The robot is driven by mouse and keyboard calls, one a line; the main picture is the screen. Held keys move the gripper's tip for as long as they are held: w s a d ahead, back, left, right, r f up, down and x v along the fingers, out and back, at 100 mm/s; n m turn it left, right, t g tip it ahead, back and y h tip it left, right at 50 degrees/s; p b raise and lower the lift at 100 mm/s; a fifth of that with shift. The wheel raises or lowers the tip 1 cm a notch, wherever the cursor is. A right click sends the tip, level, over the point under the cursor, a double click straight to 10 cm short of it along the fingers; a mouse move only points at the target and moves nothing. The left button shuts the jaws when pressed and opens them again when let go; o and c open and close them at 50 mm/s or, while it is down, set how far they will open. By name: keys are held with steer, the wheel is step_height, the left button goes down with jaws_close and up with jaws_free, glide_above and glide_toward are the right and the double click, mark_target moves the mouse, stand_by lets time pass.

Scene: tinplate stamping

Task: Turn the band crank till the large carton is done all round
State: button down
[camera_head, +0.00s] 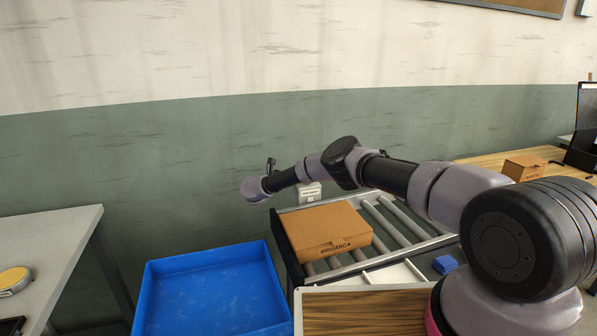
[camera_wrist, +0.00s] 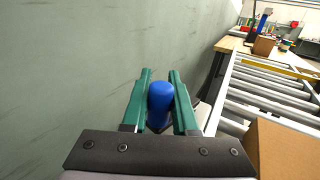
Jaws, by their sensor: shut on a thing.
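My gripper (camera_wrist: 160,98) is shut on a blue rounded knob, the crank handle (camera_wrist: 160,97), which sits between its two green fingers in the wrist view. In the head view my arm reaches left over the conveyor and its fingers are hidden behind the wrist. The large carton (camera_head: 325,228) lies flat on the rollers, just in front of and below my forearm, with dark lettering on its near side. The carton (camera_wrist: 285,150) also shows at the lower right of the wrist view. The rest of the crank is mostly hidden by the gripper.
A roller conveyor (camera_head: 394,219) runs beneath the arm. An empty blue bin (camera_head: 212,290) stands left of it, and a grey table (camera_head: 45,235) is at far left. A smaller carton (camera_head: 524,167) sits on a wooden bench at right. A green and white wall is close behind.

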steer(key=shift+w+d+m+g+h, duration=0.1)
steer(key=shift+w+m+g+h, duration=0.05)
steer(key=shift+m+g+h, duration=0.4)
steer(key=shift+w, duration=0.1)
steer(key=c, duration=0.7)
jaws_free()
steer(key=v, duration=1)
steer(key=shift+a, duration=0.3)
